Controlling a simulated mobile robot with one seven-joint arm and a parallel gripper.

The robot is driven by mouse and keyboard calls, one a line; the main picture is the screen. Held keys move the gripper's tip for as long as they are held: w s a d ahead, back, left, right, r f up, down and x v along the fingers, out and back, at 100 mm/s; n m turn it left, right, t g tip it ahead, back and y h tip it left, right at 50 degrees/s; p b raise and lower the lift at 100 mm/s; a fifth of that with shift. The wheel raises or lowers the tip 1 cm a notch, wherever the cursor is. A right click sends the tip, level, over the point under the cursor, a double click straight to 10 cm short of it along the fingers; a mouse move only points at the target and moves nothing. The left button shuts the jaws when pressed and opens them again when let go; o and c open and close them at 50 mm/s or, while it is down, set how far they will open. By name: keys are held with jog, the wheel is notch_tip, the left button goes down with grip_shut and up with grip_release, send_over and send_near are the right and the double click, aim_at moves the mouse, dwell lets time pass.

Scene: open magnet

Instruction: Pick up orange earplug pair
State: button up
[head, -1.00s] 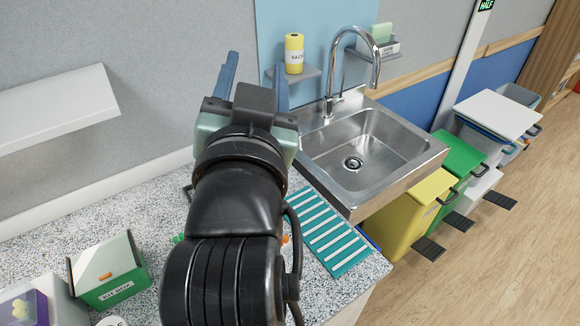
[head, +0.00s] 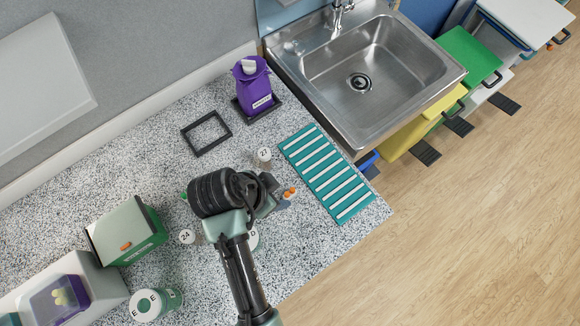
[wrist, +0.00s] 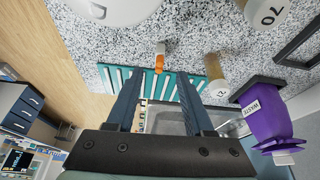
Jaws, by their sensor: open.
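The orange earplug pair (head: 290,191) is a small orange item on the speckled counter, just left of the teal striped mat. In the wrist view the orange earplugs (wrist: 160,58) show just beyond and between the fingertips, with a pale piece beside them. My gripper (head: 282,203) is low over the counter, close beside the earplugs in the head view. In the wrist view my gripper (wrist: 158,80) has its two blue fingers apart with nothing held between them. Part of the earplugs' surroundings is hidden by my wrist in the head view.
A numbered jar (head: 264,158) stands close by, and another (head: 187,237) is left of my arm. The striped mat (head: 325,175), sink (head: 375,65), purple bottle (head: 256,88), black square frame (head: 206,132) and green kit box (head: 126,232) surround the area.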

aim_at(290, 192)
jog(key=shift+w+d+r+p+x, duration=0.15)
jog(key=shift+p+x, duration=0.1)
jog(key=shift+x, duration=0.75)
jog(key=shift+w+d+p+x, duration=0.15)
jog(key=shift+p+x, duration=0.15)
jog(key=shift+x, duration=0.7)
jog(key=shift+w+d+r+p+x, duration=0.1)
jog(key=shift+p+x, duration=0.15)
jog(key=shift+x, duration=0.8)
jog(key=shift+s, duration=0.15)
grip_shut()
